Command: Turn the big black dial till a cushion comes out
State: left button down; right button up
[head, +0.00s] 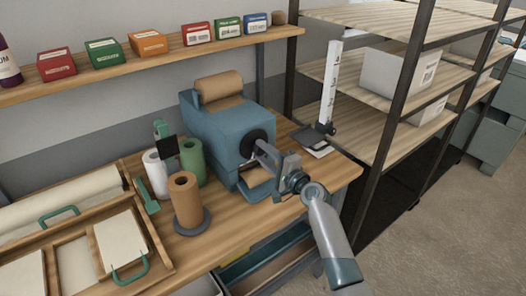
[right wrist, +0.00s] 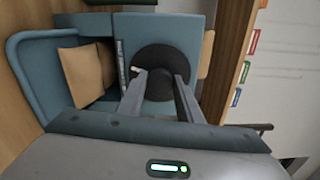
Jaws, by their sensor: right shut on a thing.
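The big black dial (head: 252,142) is on the side of a blue machine (head: 218,133) on the wooden bench. My right gripper (head: 262,150) reaches it from the right and is shut on it. In the right wrist view the dial (right wrist: 163,60) shows as a dark disc, with the two fingers of the right gripper (right wrist: 160,77) at its face. A brown paper piece, cushion-like (right wrist: 88,72), lies at the machine's blue tray; it also shows below the dial in the head view (head: 257,178). My left gripper is not in view.
A brown paper roll (head: 220,88) sits on top of the machine. Brown (head: 186,203), green (head: 193,162) and white rolls (head: 156,174) stand left of it. A white upright ruler (head: 331,85) is behind my right arm. A metal shelf rack (head: 372,143) stands right of the bench.

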jog(key=shift+m, duration=0.3)
jog(key=o, duration=1)
jog(key=shift+o, duration=0.2)
jog(key=shift+d, duration=0.1)
jog(key=b+v, duration=0.3)
jog(key=v, duration=1.4)
jog(key=shift+s, duration=0.15)
jog(key=shift+f, duration=0.1)
